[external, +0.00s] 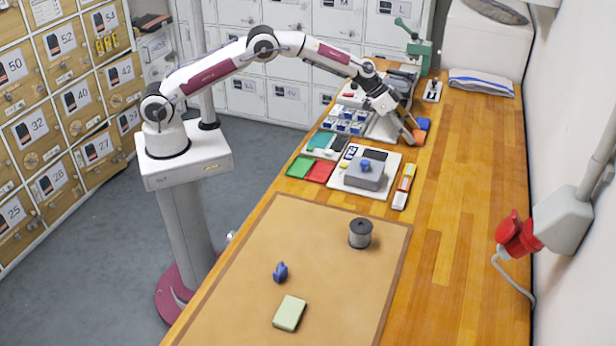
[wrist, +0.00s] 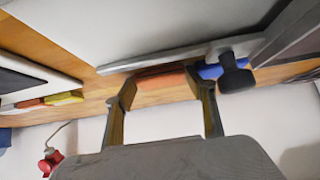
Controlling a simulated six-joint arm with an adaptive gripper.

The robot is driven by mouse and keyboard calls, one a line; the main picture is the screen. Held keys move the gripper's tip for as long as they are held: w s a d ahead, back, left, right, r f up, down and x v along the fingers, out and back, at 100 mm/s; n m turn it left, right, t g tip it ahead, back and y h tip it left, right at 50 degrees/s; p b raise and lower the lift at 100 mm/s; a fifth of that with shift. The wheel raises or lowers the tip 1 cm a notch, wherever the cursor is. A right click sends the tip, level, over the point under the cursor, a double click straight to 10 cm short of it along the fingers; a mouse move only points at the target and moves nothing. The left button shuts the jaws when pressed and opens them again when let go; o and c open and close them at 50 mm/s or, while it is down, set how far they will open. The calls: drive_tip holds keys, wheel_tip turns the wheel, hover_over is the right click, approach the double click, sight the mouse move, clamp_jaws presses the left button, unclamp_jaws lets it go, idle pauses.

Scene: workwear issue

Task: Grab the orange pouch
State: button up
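The orange pouch (external: 418,137) lies on the wooden bench, beside a blue item (external: 423,124). In the wrist view the orange pouch (wrist: 162,82) shows between and just beyond my fingertips, with the blue item (wrist: 210,71) to its right. My gripper (external: 411,128) reaches down close to the pouch. In the wrist view my gripper (wrist: 161,86) has its two fingers spread apart, one at each side of the pouch. I cannot tell whether either finger touches it. Part of the pouch is hidden by the fingers.
A white tray with a grey box (external: 364,174) stands nearby on the bench. Green and red trays (external: 318,171) lie left of it. A green press (external: 418,48) stands behind. The brown mat (external: 320,240) holds a spool (external: 360,233). The bench's right side is clear.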

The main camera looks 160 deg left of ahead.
drive_tip(key=shift+c, duration=0.7)
wheel_tip(320, 180, up, 10)
idle(0.4)
